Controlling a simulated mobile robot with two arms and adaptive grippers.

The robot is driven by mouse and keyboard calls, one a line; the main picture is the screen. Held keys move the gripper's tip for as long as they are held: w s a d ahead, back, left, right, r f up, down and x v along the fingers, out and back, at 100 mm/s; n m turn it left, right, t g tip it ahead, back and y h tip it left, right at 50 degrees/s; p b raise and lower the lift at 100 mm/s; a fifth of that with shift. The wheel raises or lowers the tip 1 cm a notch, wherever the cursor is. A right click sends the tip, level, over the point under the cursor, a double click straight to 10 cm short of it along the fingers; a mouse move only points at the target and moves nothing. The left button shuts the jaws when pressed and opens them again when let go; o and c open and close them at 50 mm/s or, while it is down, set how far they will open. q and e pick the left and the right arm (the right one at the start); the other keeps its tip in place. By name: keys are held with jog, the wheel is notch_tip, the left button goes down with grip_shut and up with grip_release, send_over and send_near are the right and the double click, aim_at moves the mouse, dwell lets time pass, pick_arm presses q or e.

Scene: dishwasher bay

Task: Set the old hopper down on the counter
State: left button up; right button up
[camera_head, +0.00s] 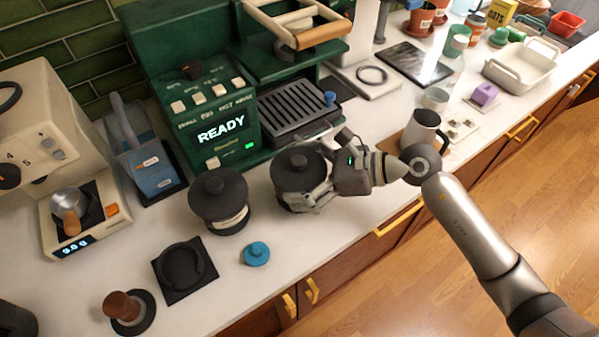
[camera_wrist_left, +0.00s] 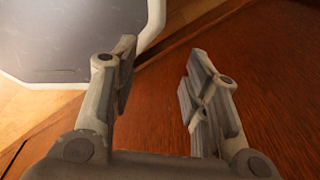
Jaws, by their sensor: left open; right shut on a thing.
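My right gripper (camera_head: 318,182) is shut on a dark round lidded canister (camera_head: 296,168), which I take to be the old hopper. It is upright, or nearly so, over the white counter (camera_head: 330,232) just in front of the green coffee machine (camera_head: 205,95). Its underside is partly hidden by the fingers, and I cannot tell whether it touches the counter. A second dark lidded canister (camera_head: 218,200) with a pale label stands on the counter to its left. My left gripper (camera_wrist_left: 160,75) shows only in the left wrist view, open and empty, with reddish wood behind it.
A blue knob-topped piece (camera_head: 256,254), a black square mat with a ring (camera_head: 184,270) and a wooden-handled tamper (camera_head: 124,308) lie at the front left. Bare counter lies in front of the held canister.

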jog(key=o, duration=1.1)
jog(key=shift+f, duration=0.15)
jog(key=shift+c, duration=0.2)
jog(key=shift+r, duration=0.25)
jog(key=shift+b+v, duration=2.05)
jog(key=shift+v, duration=4)
